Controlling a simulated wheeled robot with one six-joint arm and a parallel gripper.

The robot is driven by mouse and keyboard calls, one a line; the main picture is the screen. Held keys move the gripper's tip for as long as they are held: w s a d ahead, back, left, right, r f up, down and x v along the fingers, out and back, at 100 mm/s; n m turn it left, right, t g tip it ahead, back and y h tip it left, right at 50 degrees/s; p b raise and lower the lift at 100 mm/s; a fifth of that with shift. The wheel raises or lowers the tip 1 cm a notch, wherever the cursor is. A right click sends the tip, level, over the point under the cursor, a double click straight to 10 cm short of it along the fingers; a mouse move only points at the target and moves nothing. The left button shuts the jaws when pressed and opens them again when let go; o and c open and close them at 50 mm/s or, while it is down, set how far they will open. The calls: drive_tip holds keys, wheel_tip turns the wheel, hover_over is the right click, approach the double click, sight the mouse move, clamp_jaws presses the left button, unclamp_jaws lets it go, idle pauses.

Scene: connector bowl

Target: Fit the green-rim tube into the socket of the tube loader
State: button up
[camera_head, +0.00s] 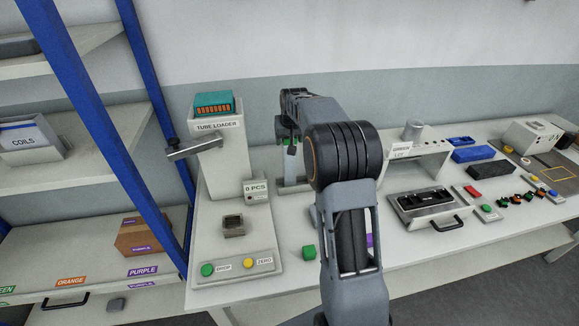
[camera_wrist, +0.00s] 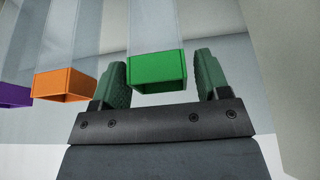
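In the wrist view, the green-rim tube (camera_wrist: 157,70) is a clear upright tube with a green square rim at its lower end. My gripper (camera_wrist: 163,80) is open, with green-padded fingers left and right of the tube; I see no firm grip, and contact is unclear. In the head view, my gripper (camera_head: 288,144) is right of the tube loader, partly hidden by my arm; the tube cannot be made out there. The tube loader (camera_head: 222,165) is a pale column with a grey bracket (camera_head: 196,149) jutting left. A square grey piece (camera_head: 233,226) sits on its base; which part is the socket is unclear.
Orange-rim (camera_wrist: 65,84) and purple-rim (camera_wrist: 14,96) tubes hang left of the green one. A green cube (camera_head: 309,252) lies on the table near the loader's base. A blue-posted shelf (camera_head: 97,110) stands left. Trays and small parts fill the right side.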

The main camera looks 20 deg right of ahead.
drive_tip(key=c, duration=1.1)
drive_tip(key=shift+r, duration=0.1)
